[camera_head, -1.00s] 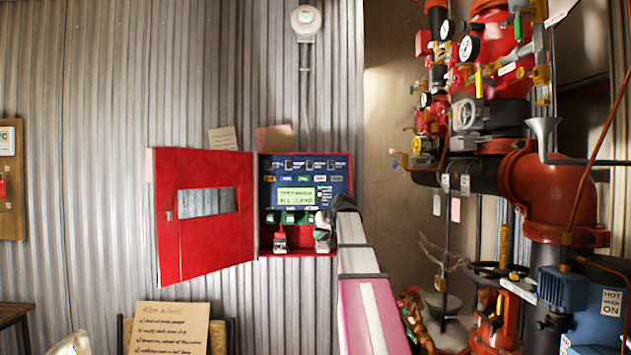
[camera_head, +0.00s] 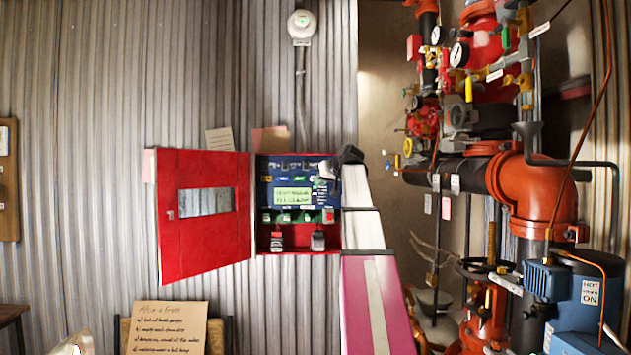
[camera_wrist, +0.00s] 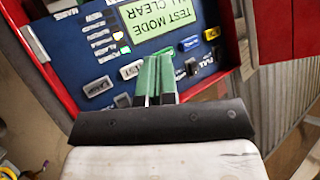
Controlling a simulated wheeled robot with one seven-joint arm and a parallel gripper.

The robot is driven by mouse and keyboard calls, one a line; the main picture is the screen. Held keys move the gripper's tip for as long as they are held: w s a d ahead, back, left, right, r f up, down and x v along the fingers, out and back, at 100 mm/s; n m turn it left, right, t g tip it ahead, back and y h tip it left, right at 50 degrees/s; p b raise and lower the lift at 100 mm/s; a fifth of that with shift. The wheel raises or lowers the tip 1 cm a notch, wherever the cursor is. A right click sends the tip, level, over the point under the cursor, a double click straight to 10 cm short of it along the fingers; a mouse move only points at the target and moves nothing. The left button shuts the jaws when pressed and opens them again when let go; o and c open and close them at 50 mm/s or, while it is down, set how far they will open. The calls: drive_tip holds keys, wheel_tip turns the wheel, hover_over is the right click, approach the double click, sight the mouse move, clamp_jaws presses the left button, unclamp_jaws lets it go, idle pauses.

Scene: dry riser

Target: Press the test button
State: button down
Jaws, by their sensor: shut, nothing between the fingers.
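The blue control panel (camera_head: 265,190) is inside an open red cabinet on the corrugated wall. Its lit display (camera_head: 293,196) reads "TEST MODE ALL CLEAR"; the text is upside down in the wrist view (camera_wrist: 165,22). A row of keys includes a yellow key (camera_wrist: 211,33), a blue key (camera_wrist: 189,43), a whitish key (camera_wrist: 131,69) and a dark key (camera_wrist: 98,87). Their small labels are hard to read, so I cannot tell which is the test button. My gripper (camera_wrist: 157,60) is shut and empty. Its green fingertips are over the row between blue and whitish keys, hiding what is there; contact is unclear.
The red cabinet door (camera_head: 205,240) stands open to the left. Two key-like switches (camera_head: 277,240) are at the cabinet bottom. Red pipes and valves (camera_head: 535,190) crowd the right side. A handwritten board (camera_head: 165,328) stands low in front of the wall.

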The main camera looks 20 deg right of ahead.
drive_tip(key=shift+w, duration=0.1)
drive_tip(key=w+d, duration=0.2)
drive_tip(key=w, duration=0.6)
drive_tip(key=shift+w+d, duration=0.15)
drive_tip(key=shift+d, duration=0.05)
drive_tip(key=shift+w, duration=0.1)
idle(2.0)
drive_tip(key=shift+w+d, duration=0.1)
drive_tip(key=shift+w, duration=0.2)
drive_tip(key=shift+w+d, duration=0.15)
drive_tip(key=shift+w, duration=0.35)
idle(0.8)
drive_tip(key=shift+s, duration=0.15)
drive_tip(key=shift+s+a, duration=0.25)
drive_tip(key=shift+s, duration=0.55)
drive_tip(key=shift+s+a, duration=0.25)
drive_tip(key=shift+s, duration=0.55)
drive_tip(key=shift+s+a, duration=0.2)
drive_tip(key=shift+s, duration=0.6)
drive_tip(key=shift+s+a, duration=0.25)
drive_tip(key=shift+s, duration=0.55)
